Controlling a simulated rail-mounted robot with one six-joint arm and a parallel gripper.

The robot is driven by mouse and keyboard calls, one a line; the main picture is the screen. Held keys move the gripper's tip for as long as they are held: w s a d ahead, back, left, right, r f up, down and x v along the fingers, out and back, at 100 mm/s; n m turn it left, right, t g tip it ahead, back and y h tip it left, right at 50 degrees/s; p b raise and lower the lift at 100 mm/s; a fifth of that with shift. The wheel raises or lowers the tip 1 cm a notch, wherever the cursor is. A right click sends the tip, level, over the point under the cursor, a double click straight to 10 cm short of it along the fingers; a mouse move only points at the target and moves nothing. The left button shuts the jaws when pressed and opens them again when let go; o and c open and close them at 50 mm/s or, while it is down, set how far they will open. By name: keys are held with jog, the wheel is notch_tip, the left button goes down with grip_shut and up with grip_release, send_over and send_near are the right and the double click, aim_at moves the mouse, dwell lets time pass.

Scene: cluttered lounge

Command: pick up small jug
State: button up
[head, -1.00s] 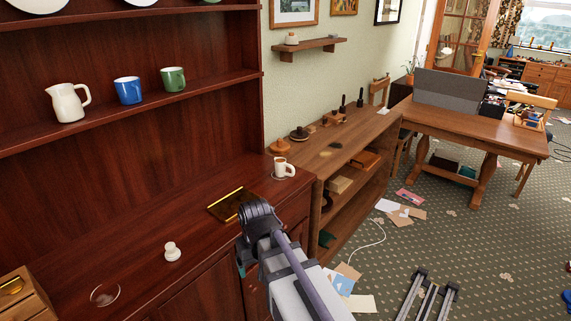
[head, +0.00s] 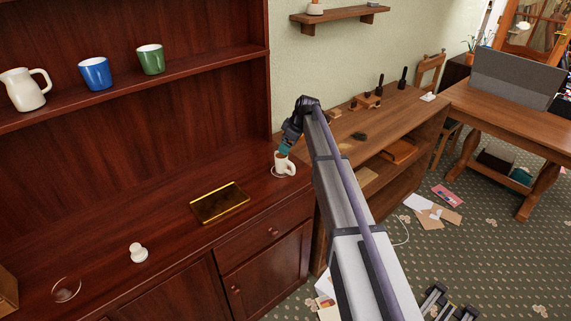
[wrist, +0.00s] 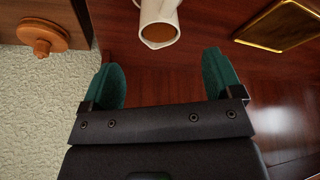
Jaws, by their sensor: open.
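A small white jug (head: 283,165) with a handle stands upright near the right end of the dresser top. In the wrist view its round mouth and brown inside or contents show at the top middle, and the jug (wrist: 159,14) is partly cut off by the frame edge. My gripper (head: 284,150) is just above and beside it in the head view. In the wrist view my gripper (wrist: 163,72) has its two green fingers wide apart and nothing between them. The jug lies beyond the fingertips, roughly centred between them.
A gold-edged dark tray (head: 220,203) lies left of the jug. A white knob-shaped object (head: 138,253) and a clear glass dish (head: 66,289) are farther left. A larger cream jug (head: 23,90), a blue cup (head: 95,74) and a green cup (head: 150,60) stand on the shelf above.

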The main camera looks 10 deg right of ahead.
aim_at(280, 159)
jog(key=b+x, duration=0.9)
jog(key=x, duration=0.1)
jog(key=shift+f, duration=0.45)
jog(key=shift+r, duration=0.25)
jog(key=c, duration=1.2)
